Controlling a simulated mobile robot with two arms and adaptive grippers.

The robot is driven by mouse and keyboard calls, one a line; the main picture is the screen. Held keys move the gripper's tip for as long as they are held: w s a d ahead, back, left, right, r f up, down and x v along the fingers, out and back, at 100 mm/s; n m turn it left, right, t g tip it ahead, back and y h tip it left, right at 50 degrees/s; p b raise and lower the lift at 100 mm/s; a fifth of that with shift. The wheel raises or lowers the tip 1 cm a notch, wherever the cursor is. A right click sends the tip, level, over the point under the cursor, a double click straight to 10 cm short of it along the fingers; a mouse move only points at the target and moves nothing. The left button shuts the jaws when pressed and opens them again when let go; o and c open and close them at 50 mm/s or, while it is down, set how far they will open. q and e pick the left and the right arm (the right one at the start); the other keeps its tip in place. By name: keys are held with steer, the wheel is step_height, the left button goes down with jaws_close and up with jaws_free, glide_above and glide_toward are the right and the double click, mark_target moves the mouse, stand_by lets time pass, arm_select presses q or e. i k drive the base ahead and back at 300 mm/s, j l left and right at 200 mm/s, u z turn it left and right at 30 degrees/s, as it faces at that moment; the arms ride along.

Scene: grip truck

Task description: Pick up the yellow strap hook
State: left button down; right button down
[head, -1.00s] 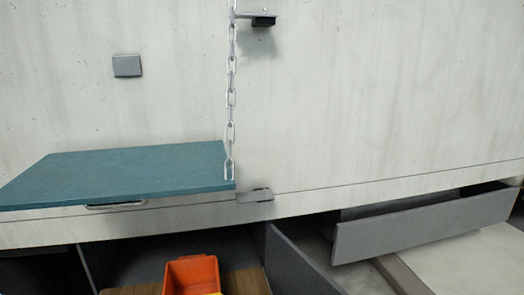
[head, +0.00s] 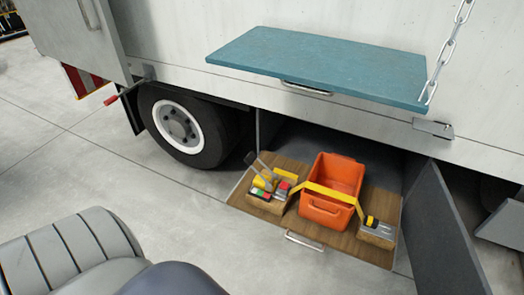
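A yellow strap (head: 331,193) lies across the top of an orange crate (head: 326,214) in an open compartment under the truck body. Its ends reach down towards a small wooden box on each side. The right box (head: 375,238) holds a small yellow and dark piece (head: 371,222) and grey metal parts. I cannot tell at this size which piece is the hook. Neither of my grippers is in the head view.
The left box (head: 266,203) holds several coloured tools. The crates stand on a wooden tray (head: 344,249) with a metal handle. A teal shelf (head: 320,65) overhangs the compartment. A grey door (head: 442,232) stands open at right. A wheel (head: 182,125) is at left.

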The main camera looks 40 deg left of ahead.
mark_target(372, 223)
steer(key=i+j+z, duration=0.5)
steer(key=j+z, duration=0.2)
